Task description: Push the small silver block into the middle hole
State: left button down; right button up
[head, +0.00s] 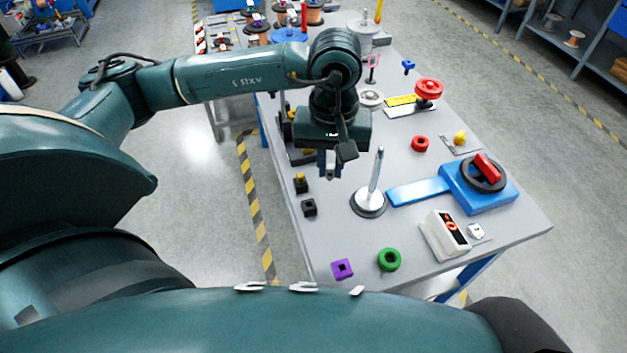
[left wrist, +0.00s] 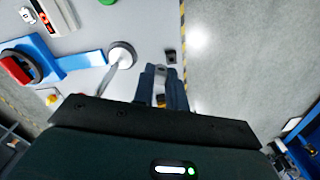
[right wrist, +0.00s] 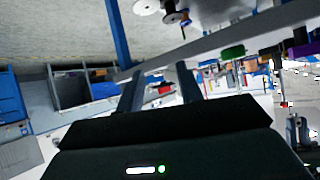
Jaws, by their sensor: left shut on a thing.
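My left gripper (head: 330,172) points down over the left edge of the table, beyond the black blocks. It is shut on a small silver block (left wrist: 160,72), which shows between the fingertips in the left wrist view. A black block with a square hole (head: 309,207) sits near the table's left edge. A second dark block with a yellow top (head: 301,184) sits just behind it. A black fixture (head: 296,135) behind the gripper is partly hidden by my arm. I cannot tell which hole is the middle one. My right gripper (right wrist: 160,85) is open and empty, away from the work.
A silver post on a round base (head: 368,203) stands right of the gripper. A blue device with a red handle (head: 480,185), a white switch box (head: 445,235), a green ring (head: 389,260) and a purple block (head: 342,269) lie on the table (head: 400,225).

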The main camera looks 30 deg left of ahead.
pick_arm(q)
jog(key=n, duration=0.3)
jog(key=f+n, duration=0.1)
jog(key=n, duration=0.1)
jog(key=shift+w+a+b, duration=0.3)
jog(key=shift+b, duration=0.05)
jog(key=w+a+f+n+b, duration=0.1)
jog(key=a+f+n+b, duration=0.1)
jog(key=n, duration=1.5)
jog(key=w+a+f+n+b, duration=0.1)
jog(key=a+f+n+b, duration=0.2)
jog(key=n, duration=1.5)
jog(key=shift+w+a+f+n, duration=0.15)
jog(key=shift+a+f+n, duration=0.25)
jog(key=shift+f, duration=0.3)
pick_arm(e)
jog(key=shift+w+a+f+t+y, duration=0.25)
jog(key=shift+a+f+t+y, duration=0.25)
jog(key=shift+a+f, duration=0.4)
jog(key=shift+d, duration=0.1)
